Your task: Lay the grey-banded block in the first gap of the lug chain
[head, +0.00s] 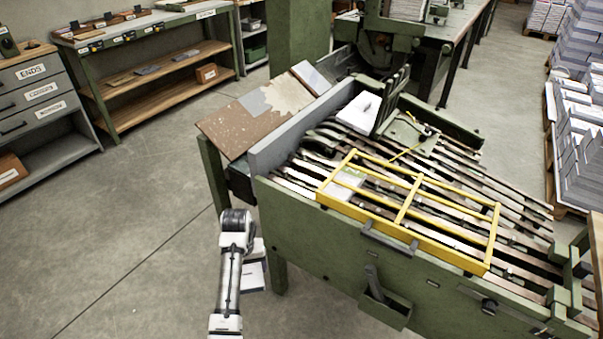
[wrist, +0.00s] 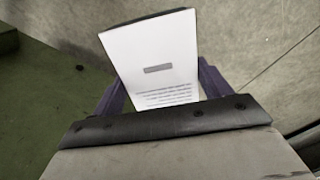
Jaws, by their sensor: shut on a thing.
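The grey-banded block (wrist: 158,68) is white, with a short grey bar and lines of small print on its face. It fills the middle of the wrist view. My gripper (wrist: 162,92) is shut on it, with purple fingers at either side. In the head view the block (head: 252,278) shows partly behind my arm, low beside the machine's left leg and outside the machine. The lug chain (head: 440,205) is the bed of long slanted rails inside the green machine, partly under a yellow guard frame (head: 415,183). I cannot make out which gap is first.
A white block (head: 358,112) lies at the chain's far left end, and a pale sheet or block (head: 343,186) shows under the guard. The machine's green front wall (head: 330,235) stands between my arm and the chain. A shelf bench (head: 160,75) stands back left. The floor at left is clear.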

